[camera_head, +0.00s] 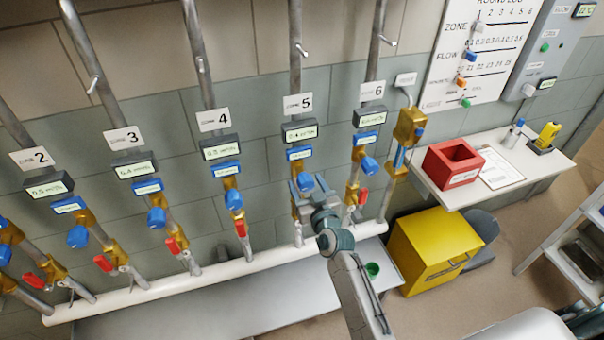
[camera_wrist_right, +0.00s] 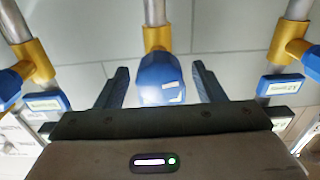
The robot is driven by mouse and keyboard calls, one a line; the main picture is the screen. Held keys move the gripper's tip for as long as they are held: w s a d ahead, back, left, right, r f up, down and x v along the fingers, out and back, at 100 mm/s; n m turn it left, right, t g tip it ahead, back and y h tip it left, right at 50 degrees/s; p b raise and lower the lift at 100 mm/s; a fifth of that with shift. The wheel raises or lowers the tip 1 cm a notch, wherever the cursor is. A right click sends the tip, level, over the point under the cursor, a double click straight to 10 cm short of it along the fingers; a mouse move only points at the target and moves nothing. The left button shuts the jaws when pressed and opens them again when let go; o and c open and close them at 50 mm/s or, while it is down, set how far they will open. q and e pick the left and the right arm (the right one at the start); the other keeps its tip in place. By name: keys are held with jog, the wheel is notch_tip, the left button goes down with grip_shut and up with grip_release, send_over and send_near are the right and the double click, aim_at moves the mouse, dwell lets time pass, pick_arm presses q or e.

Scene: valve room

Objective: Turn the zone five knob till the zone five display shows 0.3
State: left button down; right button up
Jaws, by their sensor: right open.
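The zone five pipe carries a grey display (camera_head: 300,131) below its "5" sign. Its digits are too small to read surely. The blue zone five knob (camera_head: 305,182) sits lower on that pipe, below a blue label. My right gripper (camera_head: 306,185) is at this knob, its fingers on either side. In the right wrist view the knob (camera_wrist_right: 162,80) stands between the two open fingers of the gripper (camera_wrist_right: 160,72), with a visible gap on both sides. Part of the pipe behind the gripper is hidden. My left gripper is not in view.
Zone four's knob (camera_head: 234,200) and zone six's knob (camera_head: 369,165) flank the gripper on neighbouring pipes. Red-handled valves, such as zone four's (camera_head: 241,227), sit lower. A white pipe (camera_head: 230,270) runs along the bottom. A yellow box (camera_head: 432,250) stands at right, below a shelf.

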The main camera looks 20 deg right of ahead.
aim_at(303, 178)
jog(key=shift+w, duration=1.75)
jog(key=c, duration=1)
jog(key=shift+m, duration=2.2)
jog(key=o, duration=1)
jog(key=shift+s, duration=0.15)
